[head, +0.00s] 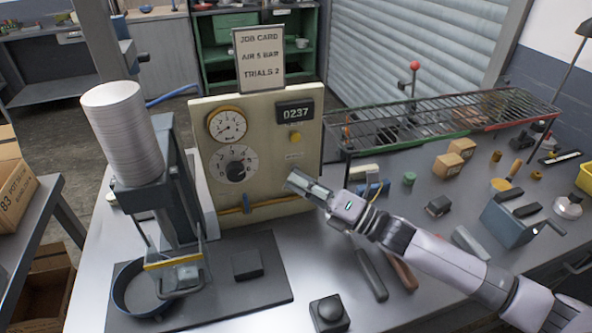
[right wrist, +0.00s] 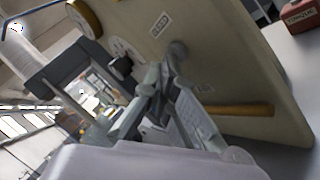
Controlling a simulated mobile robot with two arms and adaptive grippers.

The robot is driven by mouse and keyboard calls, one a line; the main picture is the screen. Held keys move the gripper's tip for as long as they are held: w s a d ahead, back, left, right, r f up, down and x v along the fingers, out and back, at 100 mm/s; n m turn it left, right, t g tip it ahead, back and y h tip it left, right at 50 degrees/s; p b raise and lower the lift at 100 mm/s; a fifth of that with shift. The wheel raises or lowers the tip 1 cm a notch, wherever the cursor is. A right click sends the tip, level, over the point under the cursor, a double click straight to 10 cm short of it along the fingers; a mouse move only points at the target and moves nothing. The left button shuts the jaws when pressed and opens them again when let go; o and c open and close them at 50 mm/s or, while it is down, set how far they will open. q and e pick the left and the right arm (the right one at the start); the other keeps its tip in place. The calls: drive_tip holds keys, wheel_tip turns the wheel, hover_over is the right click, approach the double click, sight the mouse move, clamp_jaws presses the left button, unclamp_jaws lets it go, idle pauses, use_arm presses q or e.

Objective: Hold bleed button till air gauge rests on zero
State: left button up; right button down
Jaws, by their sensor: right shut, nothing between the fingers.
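The cream panel (head: 270,180) stands upright on the bench. Its brass-rimmed air gauge (head: 227,124) is at upper left; the needle is too small to read surely. A small label (head: 293,155) sits below a yellow button; in the right wrist view it reads BLEED (right wrist: 160,25). A grey round knob, apparently the bleed button (right wrist: 177,48), shows by that label and is hidden behind my gripper in the head view. My right gripper (head: 293,180) is shut and empty, its tips close to the knob; I cannot tell whether they touch. My left gripper is out of view.
A pressure dial with a black knob (head: 236,171) and a counter reading 0237 (head: 295,112) are on the panel. A press (head: 180,170) stands left. A wire rack (head: 430,115) runs behind right. Tools and small blocks lie on the bench right of the panel.

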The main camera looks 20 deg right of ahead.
drive_tip(key=shift+s, duration=0.85)
drive_tip(key=shift+p, duration=0.3)
drive_tip(key=s+p, duration=0.1)
drive_tip(key=s, duration=0.4)
drive_tip(key=shift+d, duration=0.1)
